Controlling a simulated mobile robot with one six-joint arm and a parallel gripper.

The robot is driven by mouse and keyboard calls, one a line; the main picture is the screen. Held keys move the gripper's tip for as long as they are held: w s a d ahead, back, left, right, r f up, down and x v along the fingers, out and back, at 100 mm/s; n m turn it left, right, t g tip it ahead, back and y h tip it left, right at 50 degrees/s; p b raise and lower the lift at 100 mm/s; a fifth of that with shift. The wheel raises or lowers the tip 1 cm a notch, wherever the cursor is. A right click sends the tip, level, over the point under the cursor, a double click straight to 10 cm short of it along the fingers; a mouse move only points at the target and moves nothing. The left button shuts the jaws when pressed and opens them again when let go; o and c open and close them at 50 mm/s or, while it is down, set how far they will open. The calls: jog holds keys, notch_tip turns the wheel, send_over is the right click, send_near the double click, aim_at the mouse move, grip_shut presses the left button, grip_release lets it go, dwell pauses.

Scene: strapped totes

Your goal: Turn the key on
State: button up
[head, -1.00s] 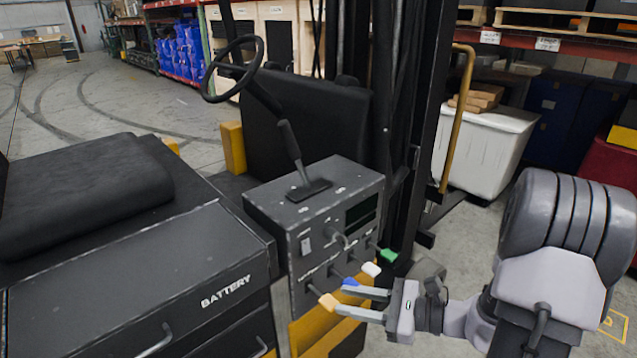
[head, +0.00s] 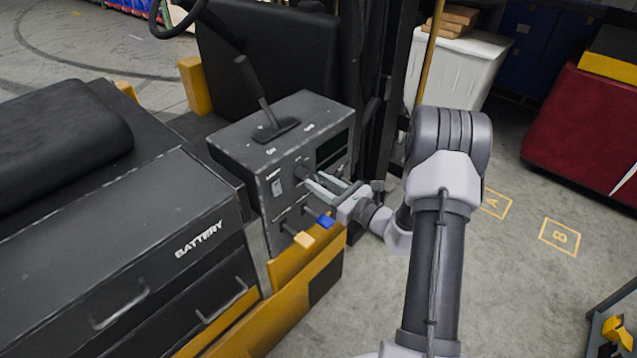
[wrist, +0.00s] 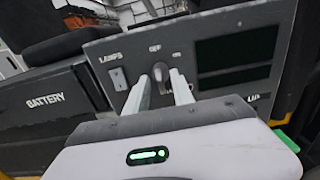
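The key (wrist: 161,73) is a small grey knob on the dark control box's front panel (wrist: 118,50), under the labels OFF and ON in the wrist view. It seems to point roughly up toward OFF; its exact angle is hard to tell. In the head view the key (head: 303,174) shows just beyond the fingertips. My gripper (wrist: 160,80) is open, with one finger on each side of the key. I cannot tell whether either finger touches it. My gripper also shows in the head view (head: 316,186), reaching the panel from the right.
A lever (head: 256,88) stands on top of the box. A LAMPS switch (wrist: 118,78) is left of the key, dark displays (wrist: 235,50) right.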

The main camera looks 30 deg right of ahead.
jog(key=shift+w+a, duration=0.1)
jog(key=shift+w, duration=0.2)
jog(key=shift+c, duration=0.2)
grip_shut()
